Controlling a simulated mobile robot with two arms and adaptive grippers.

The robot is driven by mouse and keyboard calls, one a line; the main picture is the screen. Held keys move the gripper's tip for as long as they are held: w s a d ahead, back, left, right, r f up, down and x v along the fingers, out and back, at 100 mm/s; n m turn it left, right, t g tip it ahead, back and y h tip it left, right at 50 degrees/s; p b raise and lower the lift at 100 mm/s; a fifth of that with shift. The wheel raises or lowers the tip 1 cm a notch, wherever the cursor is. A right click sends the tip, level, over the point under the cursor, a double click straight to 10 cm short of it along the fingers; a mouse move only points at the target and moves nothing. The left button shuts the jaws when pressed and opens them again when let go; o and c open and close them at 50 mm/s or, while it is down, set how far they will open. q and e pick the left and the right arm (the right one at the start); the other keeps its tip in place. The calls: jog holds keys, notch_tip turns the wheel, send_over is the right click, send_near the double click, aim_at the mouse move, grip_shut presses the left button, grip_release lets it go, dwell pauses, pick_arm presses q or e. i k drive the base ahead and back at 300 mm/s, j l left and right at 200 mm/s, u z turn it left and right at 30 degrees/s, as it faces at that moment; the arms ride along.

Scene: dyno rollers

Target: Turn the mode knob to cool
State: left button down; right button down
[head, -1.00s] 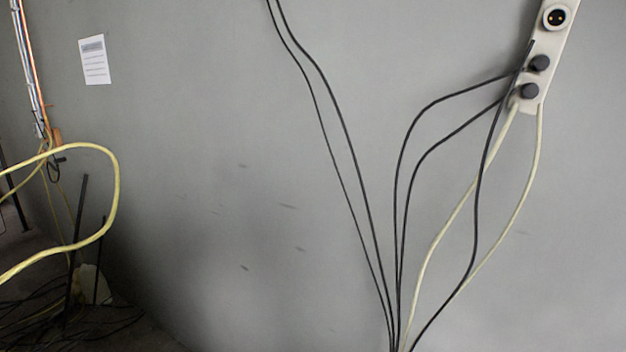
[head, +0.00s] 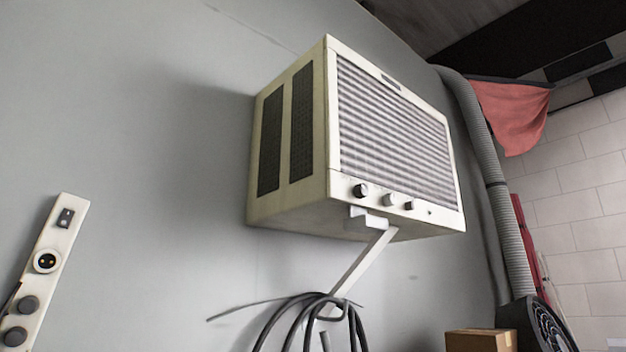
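A cream wall air conditioner (head: 290,200) is in the middle of the head view, tilted in the picture. Its slatted grille faces right. Below the grille is a row of knobs: a dark left knob (head: 360,190), a pale middle knob (head: 389,199) and a dark right knob (head: 409,205). I cannot read any labels, so I cannot tell which is the mode knob or where it points. Neither of my grippers shows in the view.
A wall bracket (head: 362,262) and coiled black cables (head: 305,318) are under the unit. A socket strip (head: 50,235) is at the left. A ribbed grey duct (head: 497,195), a red cloth (head: 512,112) and a cardboard box (head: 480,341) are at the right.

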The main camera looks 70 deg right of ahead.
aim_at(361, 190)
jog(key=z, duration=2.55)
